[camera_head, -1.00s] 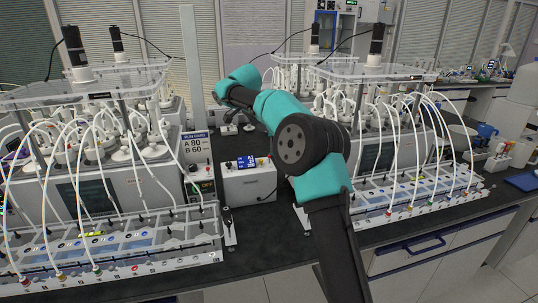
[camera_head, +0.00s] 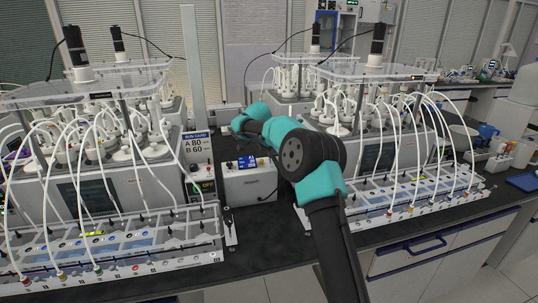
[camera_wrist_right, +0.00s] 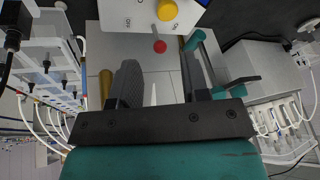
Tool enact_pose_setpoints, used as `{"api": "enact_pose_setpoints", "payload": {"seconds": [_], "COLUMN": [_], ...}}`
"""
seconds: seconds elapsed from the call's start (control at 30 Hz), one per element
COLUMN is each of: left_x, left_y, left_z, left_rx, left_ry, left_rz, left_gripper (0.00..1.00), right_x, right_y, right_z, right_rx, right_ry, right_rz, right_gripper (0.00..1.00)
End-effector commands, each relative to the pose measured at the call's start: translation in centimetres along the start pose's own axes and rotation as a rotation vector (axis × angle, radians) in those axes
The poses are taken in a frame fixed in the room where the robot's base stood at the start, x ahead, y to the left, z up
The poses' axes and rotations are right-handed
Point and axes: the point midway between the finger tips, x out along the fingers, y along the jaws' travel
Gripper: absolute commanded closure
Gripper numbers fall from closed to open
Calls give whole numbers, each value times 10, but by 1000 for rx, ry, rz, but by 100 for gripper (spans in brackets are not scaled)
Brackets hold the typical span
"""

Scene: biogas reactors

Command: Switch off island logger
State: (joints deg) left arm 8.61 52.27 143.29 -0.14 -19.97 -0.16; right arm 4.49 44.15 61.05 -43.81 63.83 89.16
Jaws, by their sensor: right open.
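A white box (camera_head: 250,184) with a small blue display (camera_head: 247,161) stands on the dark bench between the two reactor stations; it appears to be the island logger. My left gripper is out of view.
Reactor stations with white tubes and stirrer motors stand left (camera_head: 120,215) and right (camera_head: 425,185) of the box. Bare dark bench (camera_head: 270,235) lies in front of the box.

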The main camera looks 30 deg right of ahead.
Motion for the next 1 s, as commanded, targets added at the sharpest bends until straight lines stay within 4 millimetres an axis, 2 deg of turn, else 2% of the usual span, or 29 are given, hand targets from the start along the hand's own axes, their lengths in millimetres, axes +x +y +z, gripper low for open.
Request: {"api": "enact_pose_setpoints", "payload": {"seconds": [0.1,0.2,0.57,1.0], "left_x": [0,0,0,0], "left_y": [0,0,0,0], "left_z": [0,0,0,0], "left_rx": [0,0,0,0], "left_ry": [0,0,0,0], "left_rz": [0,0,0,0], "left_gripper": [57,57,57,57], "right_x": [17,25,29,29], "right_y": [0,0,0,0], "right_z": [0,0,0,0], "right_rx": [0,0,0,0], "right_ry": [0,0,0,0], "right_rz": [1,1,-1,-1], "right_gripper": [58,58,58,99]}}
